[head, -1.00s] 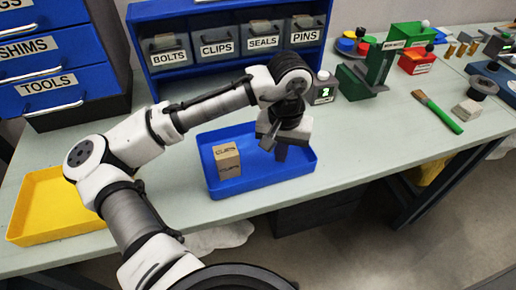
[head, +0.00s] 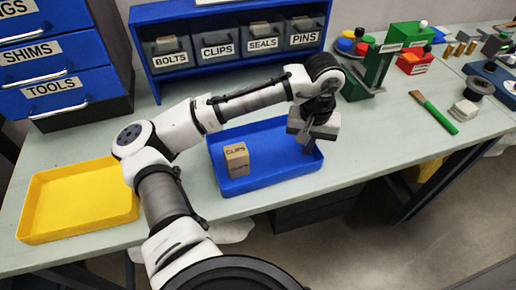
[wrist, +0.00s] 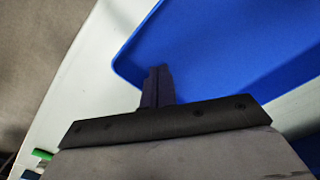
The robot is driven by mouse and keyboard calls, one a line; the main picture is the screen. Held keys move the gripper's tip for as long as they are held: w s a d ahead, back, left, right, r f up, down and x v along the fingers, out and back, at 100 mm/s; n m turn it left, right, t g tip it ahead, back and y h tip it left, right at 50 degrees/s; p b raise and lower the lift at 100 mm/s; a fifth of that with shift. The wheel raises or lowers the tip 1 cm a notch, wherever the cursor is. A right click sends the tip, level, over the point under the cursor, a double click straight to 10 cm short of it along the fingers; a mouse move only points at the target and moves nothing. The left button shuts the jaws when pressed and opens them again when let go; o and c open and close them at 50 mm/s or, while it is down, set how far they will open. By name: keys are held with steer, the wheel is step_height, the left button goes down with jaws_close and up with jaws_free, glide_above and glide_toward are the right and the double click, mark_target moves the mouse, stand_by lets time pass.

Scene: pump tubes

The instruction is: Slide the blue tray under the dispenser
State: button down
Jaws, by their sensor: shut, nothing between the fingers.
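The blue tray (head: 262,180) lies on the bench in the middle, with a small cardboard box marked CLIPS (head: 236,159) in its left part. My gripper (head: 308,147) is shut and empty, pointing down at the tray's right end. In the wrist view, the shut fingers (wrist: 157,86) overlap the rim of the blue tray (wrist: 225,45) near a rounded corner. I cannot tell whether they touch it. A green and dark upright stand (head: 372,72), which looks like the dispenser, stands at the back, right of my arm. Its lower left side is close behind my wrist in the head view.
A yellow tray (head: 78,200) lies at the left. A blue rack (head: 152,62) of labelled bins stands behind the blue tray. Bare bench lies between tray and brush.

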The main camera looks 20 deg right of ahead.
steer(key=shift+d, duration=0.1)
steer(key=shift+w+d+p, duration=0.1)
steer(key=shift+d+p, duration=1.3)
steer(key=shift+d, duration=2)
steer(key=shift+d+r+p, duration=0.1)
steer(key=shift+d+p, duration=0.8)
steer(key=shift+d, duration=0.95)
steer(key=shift+w+d+p, duration=0.1)
steer(key=shift+d+p, duration=0.45)
steer(key=shift+d, duration=1.1)
